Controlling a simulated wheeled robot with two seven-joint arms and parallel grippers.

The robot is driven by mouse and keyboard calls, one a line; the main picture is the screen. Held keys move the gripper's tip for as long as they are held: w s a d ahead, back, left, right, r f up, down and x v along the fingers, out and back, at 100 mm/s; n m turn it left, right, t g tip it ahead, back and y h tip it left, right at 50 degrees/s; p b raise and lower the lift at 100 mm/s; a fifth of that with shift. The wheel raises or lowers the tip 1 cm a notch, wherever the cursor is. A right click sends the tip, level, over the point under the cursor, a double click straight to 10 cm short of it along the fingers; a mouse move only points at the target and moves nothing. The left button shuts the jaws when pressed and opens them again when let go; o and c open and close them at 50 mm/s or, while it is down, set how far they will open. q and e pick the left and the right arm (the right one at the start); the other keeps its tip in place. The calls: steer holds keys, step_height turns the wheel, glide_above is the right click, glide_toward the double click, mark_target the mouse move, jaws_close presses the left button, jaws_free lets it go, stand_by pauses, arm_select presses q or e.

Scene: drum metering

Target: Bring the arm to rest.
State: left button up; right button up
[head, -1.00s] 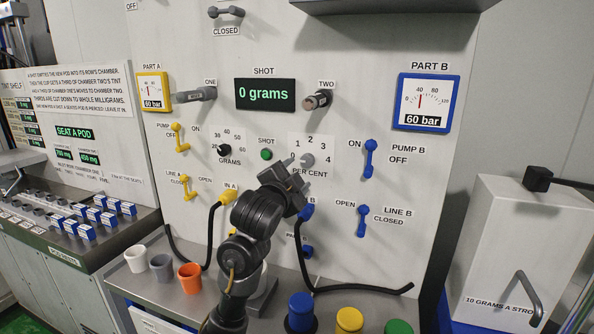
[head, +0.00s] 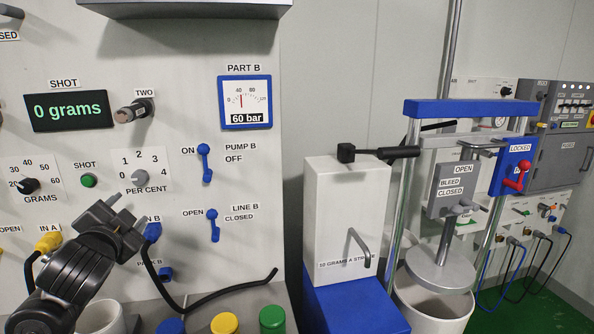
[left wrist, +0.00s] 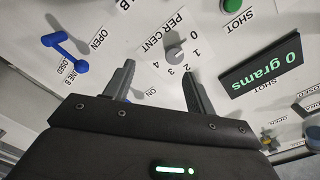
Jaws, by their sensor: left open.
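My left gripper (head: 121,215) is in front of the white panel (head: 258,176), just below and left of the PER CENT dial (head: 139,178). In the left wrist view its two fingers (left wrist: 157,85) are spread with nothing between them, and the grey dial (left wrist: 174,56) shows beyond them. I cannot tell the exact gap between the fingers and the panel. My right gripper is in neither view.
The SHOT display (head: 68,110) reads 0 grams. The Part B gauge (head: 245,101) reads 60 bar. A black hose (head: 215,299) lies on the bench by coloured lids. A white box pump (head: 341,215) and a drum press (head: 436,270) stand to the right.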

arm_select(q)
steer(key=s+d+f+n+g+h, duration=0.1)
steer(key=s+d+f+g+h, duration=0.2)
steer(key=f, duration=0.9)
steer(key=s+d+f+n+g, duration=0.15)
steer(key=s+d+f, duration=0.25)
steer(key=f, duration=0.8)
steer(key=s+d+f+n+g+h, duration=0.1)
steer(key=s+d+f+g, duration=0.3)
steer(key=s+f, duration=0.7)
steer(key=s+d+f+n+g+h, duration=0.2)
steer(key=s+d+f+g, duration=0.3)
steer(key=s+f, duration=0.85)
steer(key=f, duration=0.9)
steer(key=s+f, duration=0.2)
steer(key=f, duration=1)
steer(key=s+a+f+g, duration=0.2)
steer(key=s+a+f, duration=0.1)
steer(key=s+f, duration=1.2)
steer(key=shift+s+y, duration=0.3)
